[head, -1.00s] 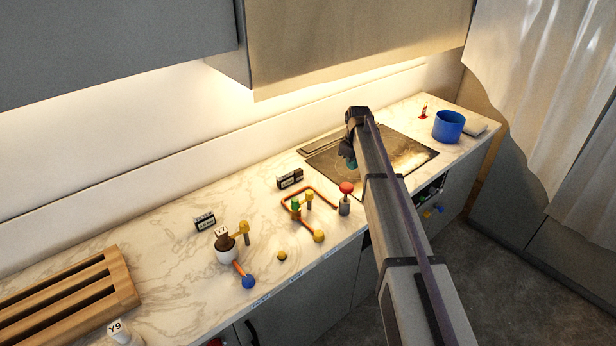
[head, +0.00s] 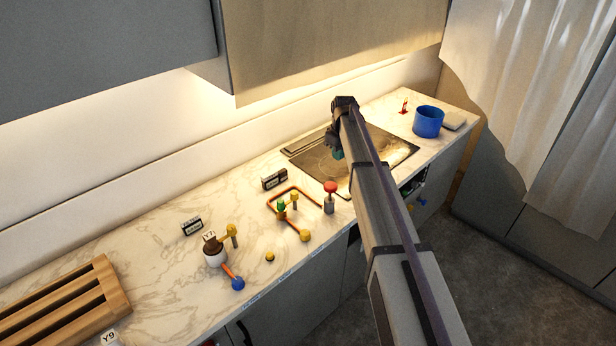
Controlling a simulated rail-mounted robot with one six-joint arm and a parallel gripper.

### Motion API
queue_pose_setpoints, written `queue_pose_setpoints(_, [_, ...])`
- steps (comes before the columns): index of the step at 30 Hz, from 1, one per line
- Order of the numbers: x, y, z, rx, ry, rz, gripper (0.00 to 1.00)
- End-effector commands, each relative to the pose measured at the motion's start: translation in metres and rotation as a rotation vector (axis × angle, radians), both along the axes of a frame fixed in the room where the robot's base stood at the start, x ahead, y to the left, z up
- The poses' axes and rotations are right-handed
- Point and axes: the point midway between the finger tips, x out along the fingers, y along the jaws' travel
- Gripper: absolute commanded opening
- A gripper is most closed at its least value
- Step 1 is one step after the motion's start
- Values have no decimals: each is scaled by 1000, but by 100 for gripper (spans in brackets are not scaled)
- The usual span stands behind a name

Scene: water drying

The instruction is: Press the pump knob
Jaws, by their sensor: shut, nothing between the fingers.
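A red round knob (head: 330,187) sits on top of a small grey cylinder (head: 329,206) near the counter's front edge; it looks like the pump knob. My gripper (head: 338,154) hangs below the arm's end, above and apart from the knob in the picture, in front of the dark cooktop. Its fingers are small and mostly hidden by the arm; they appear shut, with nothing seen in them.
An orange pipe loop (head: 290,190) with yellow and green fittings lies left of the knob. A brown-and-white vessel labelled Y7 (head: 215,257), a wooden rack (head: 75,300) and a blue pot (head: 428,122) stand on the marble counter. Cabinets (head: 330,45) hang above.

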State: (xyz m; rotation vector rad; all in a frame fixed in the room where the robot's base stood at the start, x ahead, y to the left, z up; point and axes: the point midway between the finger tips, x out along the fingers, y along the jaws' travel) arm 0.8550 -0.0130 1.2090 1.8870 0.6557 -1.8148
Motion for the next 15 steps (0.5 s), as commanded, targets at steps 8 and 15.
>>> queue_pose_setpoints(8, [3,-3,10,9,7,0,0])
queue_pose_setpoints(15, [3,-3,-7,9,7,0,0])
